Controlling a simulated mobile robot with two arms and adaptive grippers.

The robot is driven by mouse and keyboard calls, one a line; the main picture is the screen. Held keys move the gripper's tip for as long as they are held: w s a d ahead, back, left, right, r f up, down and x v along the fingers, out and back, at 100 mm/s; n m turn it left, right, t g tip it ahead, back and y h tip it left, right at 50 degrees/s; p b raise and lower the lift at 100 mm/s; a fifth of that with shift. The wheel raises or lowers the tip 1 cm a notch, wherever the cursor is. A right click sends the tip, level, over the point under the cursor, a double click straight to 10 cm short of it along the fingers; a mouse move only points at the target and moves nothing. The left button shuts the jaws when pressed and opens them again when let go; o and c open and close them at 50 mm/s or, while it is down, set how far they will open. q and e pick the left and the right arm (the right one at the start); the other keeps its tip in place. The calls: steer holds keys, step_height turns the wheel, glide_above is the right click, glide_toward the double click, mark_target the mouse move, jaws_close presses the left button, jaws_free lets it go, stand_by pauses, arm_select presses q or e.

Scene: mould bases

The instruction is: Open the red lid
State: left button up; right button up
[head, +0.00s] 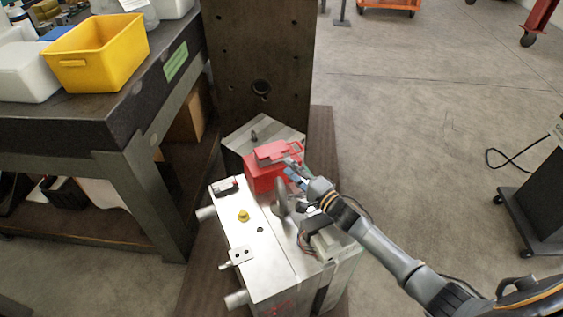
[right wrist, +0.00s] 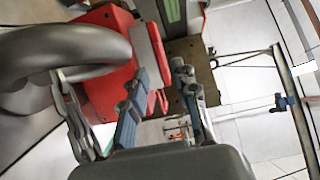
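The red lid (head: 272,152) sits on top of a red box (head: 262,180) at the far end of the metal mould base. A looped red handle sticks out at its right side. I cannot tell whether the lid is fully shut. My right gripper (head: 296,170) is at the right side of the box, close to the handle. In the right wrist view the right gripper (right wrist: 158,92) has its fingers apart, with a red edge showing between them and the red box (right wrist: 105,75) behind the left finger. Contact is unclear. My left gripper is out of view.
The metal mould base (head: 262,255) carries a large metal ring (head: 283,196) beside my right gripper. A dark upright plate (head: 262,60) stands behind the box. A workbench with a yellow bin (head: 98,55) is at left. Open floor lies at right.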

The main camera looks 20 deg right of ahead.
mark_target(272, 150)
steer(key=shift+x, duration=2.35)
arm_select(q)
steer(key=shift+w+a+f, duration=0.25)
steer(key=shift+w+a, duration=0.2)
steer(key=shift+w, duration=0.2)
arm_select(e)
jaws_close()
